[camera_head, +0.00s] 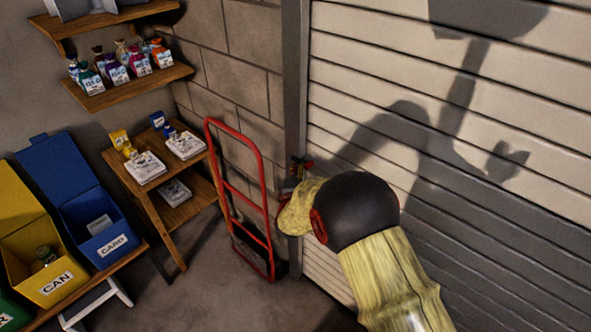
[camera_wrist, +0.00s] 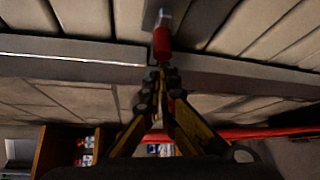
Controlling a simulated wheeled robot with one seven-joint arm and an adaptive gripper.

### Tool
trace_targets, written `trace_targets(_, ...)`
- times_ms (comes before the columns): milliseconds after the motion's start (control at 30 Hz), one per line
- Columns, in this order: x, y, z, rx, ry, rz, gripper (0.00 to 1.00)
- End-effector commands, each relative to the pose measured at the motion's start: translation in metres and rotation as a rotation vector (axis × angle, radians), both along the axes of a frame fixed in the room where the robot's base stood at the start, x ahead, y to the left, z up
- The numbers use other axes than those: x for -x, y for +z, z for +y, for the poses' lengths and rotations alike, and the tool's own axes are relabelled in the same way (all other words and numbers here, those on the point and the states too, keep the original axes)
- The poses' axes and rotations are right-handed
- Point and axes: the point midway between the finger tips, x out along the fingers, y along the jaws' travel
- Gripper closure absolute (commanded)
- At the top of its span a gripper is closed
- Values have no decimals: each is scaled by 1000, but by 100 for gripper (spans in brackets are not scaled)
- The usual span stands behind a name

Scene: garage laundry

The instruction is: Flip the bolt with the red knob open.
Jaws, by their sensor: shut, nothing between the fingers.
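The bolt's red knob (camera_wrist: 161,43) shows at the upper middle of the wrist view, on a short grey metal bar (camera_wrist: 163,17) by the shutter's frame. In the head view a small red part of the bolt (camera_head: 308,164) shows at the shutter's left edge, just above my arm. My gripper (camera_wrist: 160,78) is shut and empty, its fingertips just below the knob in the wrist view. I cannot tell whether they touch it. In the head view my arm hides most of the gripper.
The ribbed roller shutter (camera_head: 400,90) and its grey post (camera_head: 295,80) stand close by. A red hand truck (camera_head: 262,190) leans at the wall left of my arm. A wooden shelf table (camera_head: 190,208) and recycling bins (camera_head: 65,258) stand further left. Some floor is clear.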

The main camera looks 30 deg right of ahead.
Motion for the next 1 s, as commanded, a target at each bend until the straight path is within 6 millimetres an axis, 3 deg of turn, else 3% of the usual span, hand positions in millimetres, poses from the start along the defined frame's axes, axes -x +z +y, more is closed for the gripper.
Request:
trace_targets(400, 46, 2, -18, 1, -2, 0, 100)
trace_targets(800, 48, -1, -19, 0, -4, 0, 100)
trace_targets(1000, 38, -7, -24, 0, -2, 0, 100)
